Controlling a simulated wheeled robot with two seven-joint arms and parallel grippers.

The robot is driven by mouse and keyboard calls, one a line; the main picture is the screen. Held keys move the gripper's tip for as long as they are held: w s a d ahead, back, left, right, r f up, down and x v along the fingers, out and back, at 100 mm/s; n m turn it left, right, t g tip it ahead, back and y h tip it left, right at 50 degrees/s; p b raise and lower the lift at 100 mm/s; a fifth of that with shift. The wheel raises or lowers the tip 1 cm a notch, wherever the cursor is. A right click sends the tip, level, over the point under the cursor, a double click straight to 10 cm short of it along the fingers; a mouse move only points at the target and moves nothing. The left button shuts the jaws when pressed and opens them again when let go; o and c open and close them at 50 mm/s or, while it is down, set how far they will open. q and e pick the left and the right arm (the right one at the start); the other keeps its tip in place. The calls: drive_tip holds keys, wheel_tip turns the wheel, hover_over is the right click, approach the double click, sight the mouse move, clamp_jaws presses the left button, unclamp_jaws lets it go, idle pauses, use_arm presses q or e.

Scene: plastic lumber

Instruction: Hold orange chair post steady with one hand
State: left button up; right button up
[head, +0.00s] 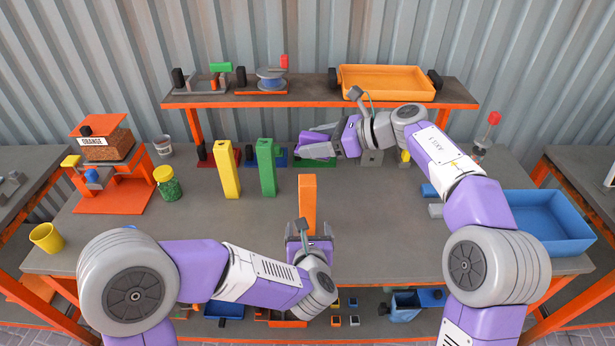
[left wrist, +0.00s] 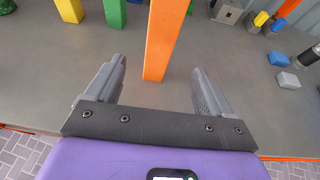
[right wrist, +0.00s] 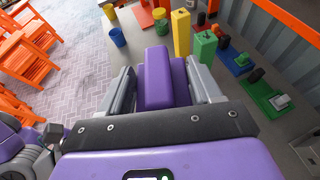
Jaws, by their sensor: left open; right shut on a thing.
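The orange chair post (head: 308,200) stands upright at the front middle of the bench; it also shows in the left wrist view (left wrist: 163,40). My left gripper (head: 300,228) is open at the post, low on its near side. In the left wrist view its fingers (left wrist: 158,67) are spread to the left and right of the post, with a gap on both sides. My right gripper (head: 318,143) is over the back of the bench, pointing left. In the right wrist view its fingers (right wrist: 158,70) are shut on a purple block (right wrist: 157,60).
A yellow post (head: 225,170) and a green post (head: 266,168) stand left of the orange post. A green jar (head: 168,187) and yellow cup (head: 46,237) are farther left. A blue bin (head: 545,215) sits at right. A shelf (head: 300,100) spans the back.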

drive_tip(key=shift+r+p, duration=0.85)
drive_tip(key=shift+r, duration=0.15)
use_arm(q)
wheel_tip(320, 180, up, 4)
drive_tip(key=shift+r, duration=0.1)
use_arm(e)
drive_tip(key=shift+f, duration=0.1)
